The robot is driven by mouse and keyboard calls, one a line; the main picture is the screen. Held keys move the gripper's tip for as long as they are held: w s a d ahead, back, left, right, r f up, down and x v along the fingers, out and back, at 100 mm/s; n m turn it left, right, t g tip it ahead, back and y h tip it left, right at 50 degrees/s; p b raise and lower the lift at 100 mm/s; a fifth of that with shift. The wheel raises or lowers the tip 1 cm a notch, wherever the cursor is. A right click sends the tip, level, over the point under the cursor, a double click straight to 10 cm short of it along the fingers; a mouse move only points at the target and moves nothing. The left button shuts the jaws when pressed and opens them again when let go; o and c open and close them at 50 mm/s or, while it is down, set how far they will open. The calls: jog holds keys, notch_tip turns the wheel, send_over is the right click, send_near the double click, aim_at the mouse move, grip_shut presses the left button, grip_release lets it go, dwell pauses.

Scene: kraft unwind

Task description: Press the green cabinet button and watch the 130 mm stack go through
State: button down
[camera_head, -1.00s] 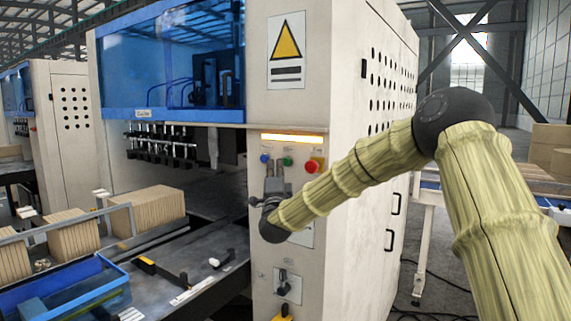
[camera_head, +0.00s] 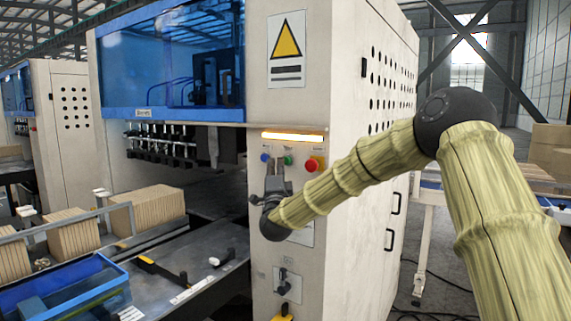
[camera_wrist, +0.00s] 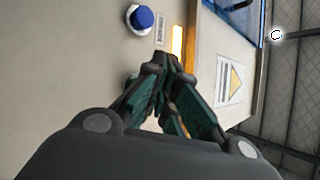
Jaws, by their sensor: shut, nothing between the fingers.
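The green button (camera_head: 288,160) sits on the cabinet front (camera_head: 330,180) under a lit amber strip, between a blue button (camera_head: 264,158) and a red button (camera_head: 312,165). My gripper (camera_head: 275,168) is shut and empty, fingers pointing up just below the blue and green buttons. In the wrist view the closed fingertips (camera_wrist: 172,62) are close to the panel, beside the blue button (camera_wrist: 140,18). The green button is not clearly seen there; the fingers may hide it. I cannot tell whether they touch it. Stacks of brown board (camera_head: 148,208) stand on the infeed at left; I cannot tell their sizes.
A grey bed (camera_head: 190,265) with small clamps and a blue bin (camera_head: 75,290) lie left of the cabinet. A rotary switch (camera_head: 285,280) is lower on the panel. A blue hood (camera_head: 170,65) overhangs the machine opening. A roller table (camera_head: 430,205) stands at right.

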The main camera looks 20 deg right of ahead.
jog(key=shift+w+d+b, duration=0.5)
jog(key=shift+d+b, duration=0.1)
jog(key=shift+d, duration=0.05)
dwell(1.5)
jog(key=shift+s+a, duration=0.1)
jog(key=shift+a, duration=0.1)
jog(key=shift+s+a+b, duration=0.5)
jog(key=shift+a+b, duration=0.05)
jog(key=shift+b, duration=0.1)
